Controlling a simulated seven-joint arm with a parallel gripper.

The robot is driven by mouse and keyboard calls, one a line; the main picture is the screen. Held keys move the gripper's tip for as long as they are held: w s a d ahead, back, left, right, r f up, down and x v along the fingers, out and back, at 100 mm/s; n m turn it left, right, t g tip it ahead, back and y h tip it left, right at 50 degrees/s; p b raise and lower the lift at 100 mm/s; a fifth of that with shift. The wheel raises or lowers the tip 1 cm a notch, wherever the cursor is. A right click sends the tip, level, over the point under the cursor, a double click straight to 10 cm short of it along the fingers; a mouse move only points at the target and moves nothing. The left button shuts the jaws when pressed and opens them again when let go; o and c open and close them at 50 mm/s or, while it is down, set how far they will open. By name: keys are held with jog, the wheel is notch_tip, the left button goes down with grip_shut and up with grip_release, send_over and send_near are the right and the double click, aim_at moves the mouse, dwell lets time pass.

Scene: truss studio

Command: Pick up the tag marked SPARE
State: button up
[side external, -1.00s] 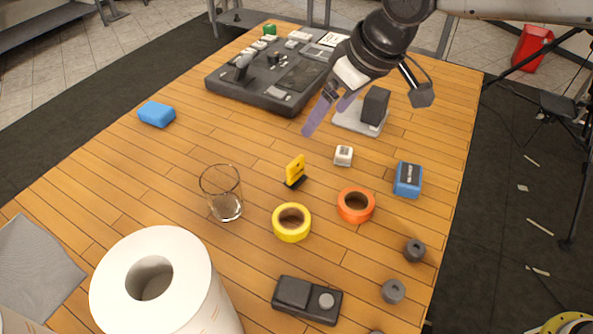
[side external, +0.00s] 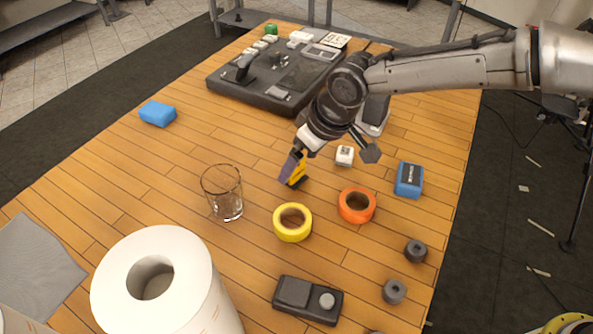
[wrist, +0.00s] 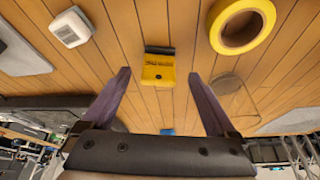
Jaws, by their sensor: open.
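A yellow tag (side external: 300,173) stands in a small dark base on the wooden table. In the wrist view the tag (wrist: 158,74) has dark print that is too small to read for certain. My gripper (side external: 291,170) is open and low over the table at the tag. In the side view one purple finger covers part of the tag. In the wrist view my two fingertips (wrist: 158,80) lie to the left and right of the tag, with a gap on each side. Nothing is held.
A glass tumbler (side external: 222,193) stands left of the tag. Yellow tape (side external: 292,235) and orange tape (side external: 357,218) lie nearer the camera. A small white block (side external: 344,156) and a blue box (side external: 409,179) are to the right. A black console (side external: 225,82) is behind.

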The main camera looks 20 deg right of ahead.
aim_at(299, 166)
jog(key=x, duration=0.3)
jog(key=shift+w+f, duration=0.1)
jog(key=shift+f, duration=0.3)
jog(key=shift+c, duration=0.3)
jog(key=c, duration=1.4)
jog(key=shift+o, duration=0.2)
jog(key=shift+r, duration=0.15)
